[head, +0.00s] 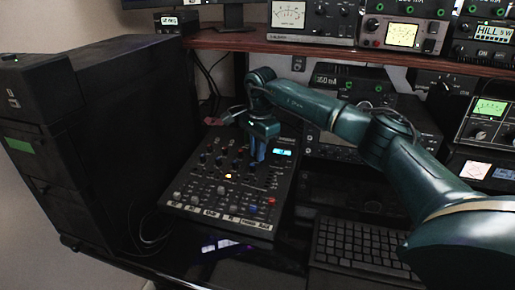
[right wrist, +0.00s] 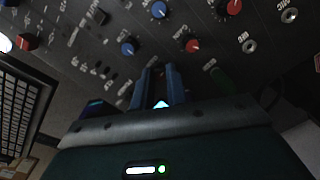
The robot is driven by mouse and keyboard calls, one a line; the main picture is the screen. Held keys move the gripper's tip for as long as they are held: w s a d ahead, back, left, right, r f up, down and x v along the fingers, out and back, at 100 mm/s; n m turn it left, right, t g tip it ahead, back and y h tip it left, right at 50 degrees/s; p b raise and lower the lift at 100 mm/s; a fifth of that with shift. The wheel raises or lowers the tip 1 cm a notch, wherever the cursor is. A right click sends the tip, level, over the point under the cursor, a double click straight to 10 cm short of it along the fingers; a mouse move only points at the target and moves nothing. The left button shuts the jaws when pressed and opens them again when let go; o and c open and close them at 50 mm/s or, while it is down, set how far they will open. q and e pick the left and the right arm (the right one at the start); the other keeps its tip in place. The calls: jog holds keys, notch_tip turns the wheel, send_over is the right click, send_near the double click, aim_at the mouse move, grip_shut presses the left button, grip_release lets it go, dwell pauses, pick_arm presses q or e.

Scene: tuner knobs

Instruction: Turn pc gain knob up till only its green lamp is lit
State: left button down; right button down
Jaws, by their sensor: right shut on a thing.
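The mixer panel (head: 180,196) lies on the desk with many small knobs and a lit blue display (head: 283,152). My right gripper (head: 257,163) points down onto its upper right part, and in the right wrist view its two blue fingers (right wrist: 158,84) are shut on a knob, which they hide. I cannot read a label that proves it is the pc gain knob. Blue knobs (right wrist: 128,46) and red knobs (right wrist: 192,45) sit close by. An orange-yellow light (head: 228,175) glows on the panel; I see no green lamp lit there. My left gripper is out of view.
A black PC tower (head: 110,140) stands left of the mixer. A keyboard (head: 355,248) lies to the right. Radio gear (head: 340,150) stands behind, beneath a wooden shelf (head: 270,40) with more equipment. The neighbouring knobs leave little room around my right fingers.

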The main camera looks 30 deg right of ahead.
jog(key=shift+r+m+p, duration=0.15)
jog(key=shift+m+p, duration=0.3)
jog(key=shift+m, duration=0.15)
jog(key=shift+m+p, duration=0.3)
jog(key=shift+m, duration=0.1)
jog(key=shift+m+p, duration=0.3)
jog(key=shift+m, duration=0.5)
jog(key=shift+m+t+p, duration=0.3)
jog(key=shift+m+p, duration=0.5)
jog(key=shift+m, duration=0.4)
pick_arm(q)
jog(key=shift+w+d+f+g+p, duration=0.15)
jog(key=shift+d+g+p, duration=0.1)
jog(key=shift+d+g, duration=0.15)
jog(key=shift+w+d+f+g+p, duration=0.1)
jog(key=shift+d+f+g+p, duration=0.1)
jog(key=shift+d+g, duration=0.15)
pick_arm(e)
jog(key=shift+m, duration=1.1)
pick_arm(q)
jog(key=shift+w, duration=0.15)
